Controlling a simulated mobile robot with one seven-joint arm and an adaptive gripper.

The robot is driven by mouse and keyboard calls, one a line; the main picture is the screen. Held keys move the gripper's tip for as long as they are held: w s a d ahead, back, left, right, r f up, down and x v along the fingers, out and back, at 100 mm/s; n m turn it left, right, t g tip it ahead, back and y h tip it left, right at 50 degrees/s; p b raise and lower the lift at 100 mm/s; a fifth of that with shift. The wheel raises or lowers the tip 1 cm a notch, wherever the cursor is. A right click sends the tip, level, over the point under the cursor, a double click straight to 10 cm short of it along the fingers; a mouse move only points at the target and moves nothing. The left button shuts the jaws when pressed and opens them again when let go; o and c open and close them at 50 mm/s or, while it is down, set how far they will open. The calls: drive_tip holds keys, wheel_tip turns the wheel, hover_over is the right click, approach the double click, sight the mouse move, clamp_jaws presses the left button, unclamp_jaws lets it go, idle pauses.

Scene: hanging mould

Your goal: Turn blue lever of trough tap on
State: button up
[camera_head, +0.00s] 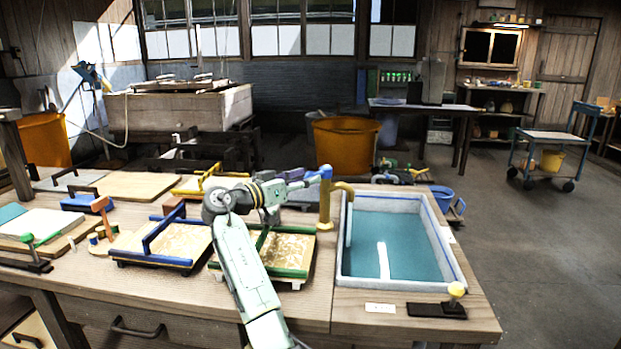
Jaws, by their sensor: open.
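The trough (452,262) is a pale rectangular basin with a blue line on its rim and teal water inside, at the right end of the bench. The brass tap (325,207) stands upright at its left back corner, its spout bending right over the trough's edge. The blue lever (325,172) sits on top of the tap post. My gripper (312,179) is at the end of my pale green arm, just left of the lever and at about its height. Its fingers are small here and open; whether they touch the lever cannot be told.
Framed moulds with blue (170,240) and green (290,271) handles lie on the bench left of the tap, under my arm. An orange tub (345,146) stands behind the bench.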

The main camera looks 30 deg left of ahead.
drive_tip(key=v, duration=0.9)
drive_tip(key=shift+s, duration=0.25)
drive_tip(key=shift+a, duration=0.1)
